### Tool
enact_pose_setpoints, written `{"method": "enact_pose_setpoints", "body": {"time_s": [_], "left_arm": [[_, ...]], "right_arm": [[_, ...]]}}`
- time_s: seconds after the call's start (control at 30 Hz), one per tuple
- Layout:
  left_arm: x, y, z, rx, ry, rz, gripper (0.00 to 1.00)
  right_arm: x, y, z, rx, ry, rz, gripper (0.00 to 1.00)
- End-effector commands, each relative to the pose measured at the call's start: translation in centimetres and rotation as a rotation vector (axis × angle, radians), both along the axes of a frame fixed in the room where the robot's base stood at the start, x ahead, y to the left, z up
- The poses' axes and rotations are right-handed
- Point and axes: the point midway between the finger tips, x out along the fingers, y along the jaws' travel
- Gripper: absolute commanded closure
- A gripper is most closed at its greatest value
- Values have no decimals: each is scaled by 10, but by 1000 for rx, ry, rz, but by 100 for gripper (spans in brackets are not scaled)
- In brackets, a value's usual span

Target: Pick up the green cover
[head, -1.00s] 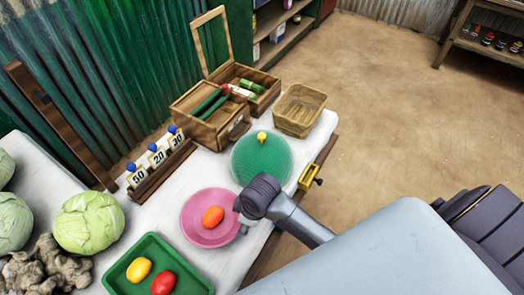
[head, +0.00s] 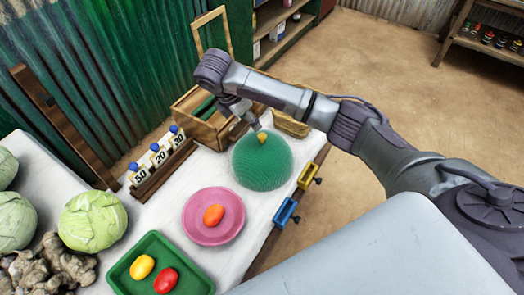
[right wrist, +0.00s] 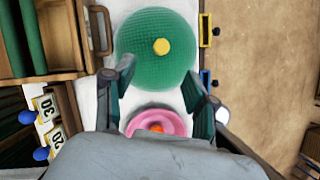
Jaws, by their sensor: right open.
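The green cover (head: 262,168) is a mesh dome with a yellow knob (head: 262,138) on top. It stands on the white table between the pink plate and the wooden boxes. In the right wrist view the green cover (right wrist: 140,62) lies ahead, its knob (right wrist: 161,46) just beyond the fingertips. My right gripper (head: 252,124) points down close to the knob; the head view does not show clearly whether they touch. In the right wrist view my right gripper (right wrist: 157,78) is open and empty, its fingers wide apart. My left gripper is out of view.
A pink plate (head: 191,217) holds an orange item. A green tray (head: 150,241) holds a yellow and a red item. Number cards (head: 158,155) stand left of the cover. A wooden box (head: 199,127) and a basket (head: 291,124) are behind. Blue (head: 286,211) and yellow (head: 308,175) clamps line the edge.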

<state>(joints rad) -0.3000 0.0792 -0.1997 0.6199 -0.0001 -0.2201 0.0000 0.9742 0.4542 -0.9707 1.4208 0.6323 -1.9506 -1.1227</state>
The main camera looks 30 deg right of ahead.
Motion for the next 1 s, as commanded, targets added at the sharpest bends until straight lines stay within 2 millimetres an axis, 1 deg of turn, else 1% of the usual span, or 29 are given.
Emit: {"method": "enact_pose_setpoints", "body": {"time_s": [0.03, 0.1, 0.2, 0.3, 0.43, 0.53, 0.67, 0.7, 0.8, 1.0], "left_arm": [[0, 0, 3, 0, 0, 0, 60], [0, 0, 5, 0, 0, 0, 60], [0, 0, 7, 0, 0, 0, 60], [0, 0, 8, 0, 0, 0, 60], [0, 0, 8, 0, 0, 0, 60], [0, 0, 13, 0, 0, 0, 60], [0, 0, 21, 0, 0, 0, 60], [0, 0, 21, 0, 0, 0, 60], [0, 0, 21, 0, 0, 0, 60], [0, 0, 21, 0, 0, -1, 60]], "right_arm": [[-1, -5, -10, -2, 5, -3, 43], [1, -11, -23, -1, 4, -4, 43], [2, -17, -40, 0, 2, -3, 43], [4, -22, -52, 0, 0, -2, 43], [4, -25, -59, 1, -1, -1, 43], [4, -29, -66, 0, 0, -3, 43], [3, -39, -84, 0, 2, -3, 43], [4, -41, -91, 1, 1, -4, 43], [6, -45, -101, 1, -1, -2, 43], [6, -46, -106, 2, -3, 0, 43]]}}
